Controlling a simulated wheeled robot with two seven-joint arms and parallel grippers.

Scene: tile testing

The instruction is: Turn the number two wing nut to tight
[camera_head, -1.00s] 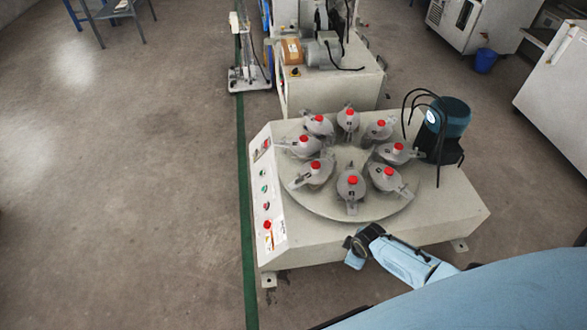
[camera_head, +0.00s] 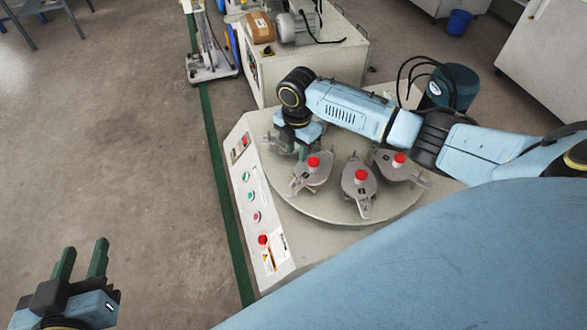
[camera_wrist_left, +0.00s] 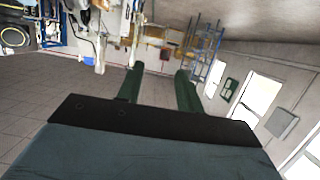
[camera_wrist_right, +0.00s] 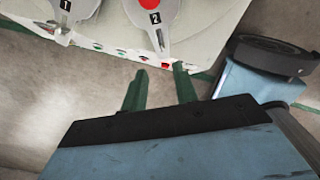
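The number two unit (camera_wrist_right: 155,30) shows in the right wrist view as a grey round part with a red knob (camera_wrist_right: 149,3) and a black label 2. It lies at the top edge, ahead of my right gripper (camera_wrist_right: 160,70), whose fingers are apart and empty. A clear wing nut is not discernible. In the head view my right gripper (camera_head: 305,152) points down over the far left side of the turntable (camera_head: 325,208), partly hiding a unit there. My left gripper (camera_head: 82,246) is open and empty over the floor, also open in the left wrist view (camera_wrist_left: 158,72).
A unit labelled 1 (camera_wrist_right: 66,12) is beside unit two. Several red-knobbed units sit on the turntable; my right arm covers the far ones. The control panel (camera_head: 251,205) slopes along the machine's left side. A dark motor (camera_head: 452,88) stands behind right.

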